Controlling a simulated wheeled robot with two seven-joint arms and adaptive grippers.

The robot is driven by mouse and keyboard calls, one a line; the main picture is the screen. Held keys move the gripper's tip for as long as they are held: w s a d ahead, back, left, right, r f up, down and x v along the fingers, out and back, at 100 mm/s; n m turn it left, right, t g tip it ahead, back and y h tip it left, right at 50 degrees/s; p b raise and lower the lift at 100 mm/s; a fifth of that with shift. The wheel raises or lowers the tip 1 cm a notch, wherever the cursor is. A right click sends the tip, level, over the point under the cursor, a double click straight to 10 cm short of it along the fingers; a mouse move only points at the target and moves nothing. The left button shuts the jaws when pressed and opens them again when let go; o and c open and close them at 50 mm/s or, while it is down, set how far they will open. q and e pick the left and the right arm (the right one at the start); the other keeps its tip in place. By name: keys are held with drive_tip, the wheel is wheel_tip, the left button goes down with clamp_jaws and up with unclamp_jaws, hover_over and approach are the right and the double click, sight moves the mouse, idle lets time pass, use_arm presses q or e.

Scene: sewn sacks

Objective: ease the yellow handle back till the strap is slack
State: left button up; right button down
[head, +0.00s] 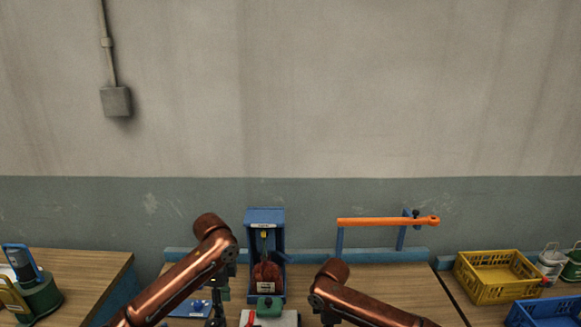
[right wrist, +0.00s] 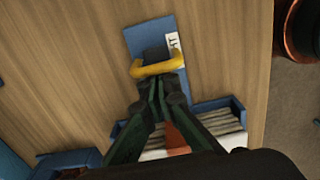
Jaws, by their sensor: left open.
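In the right wrist view, the yellow handle (right wrist: 157,67) is a bent bar on a blue base with a white label. My right gripper (right wrist: 160,82) has its dark green fingers drawn together at the handle's bar and looks shut on it. In the head view, only a dark bit of this gripper shows at the bottom edge below the copper right arm. My left gripper (head: 217,307) is open and empty, left of the blue upright box. I cannot make out the strap or its tension in either view.
The blue upright box (head: 262,215) holds a red-brown sack (head: 267,272). A green-topped item (head: 269,306) stands before it. An orange bar (head: 385,222) on blue posts rises at the back right. A yellow crate (head: 497,277) stands on the right table. Bare wood lies behind the right arm.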

use_arm(q)
drive_tip(key=shift+r+p, duration=0.55)
drive_tip(key=shift+r, duration=0.25)
use_arm(e)
drive_tip(key=shift+a, duration=2.2)
drive_tip(key=c, duration=2.7)
unclamp_jaws()
drive_tip(key=o, duration=0.7)
drive_tip(key=shift+o, duration=0.2)
use_arm(q)
wheel_tip(320, 180, up, 9)
drive_tip(key=p, duration=0.7)
drive_tip(key=shift+s, duration=0.4)
use_arm(e)
wheel_tip(320, 180, up, 7)
use_arm(q)
drive_tip(key=shift+f, duration=0.2)
use_arm(e)
drive_tip(key=shift+a+f, duration=0.1)
drive_tip(key=shift+a, duration=0.05)
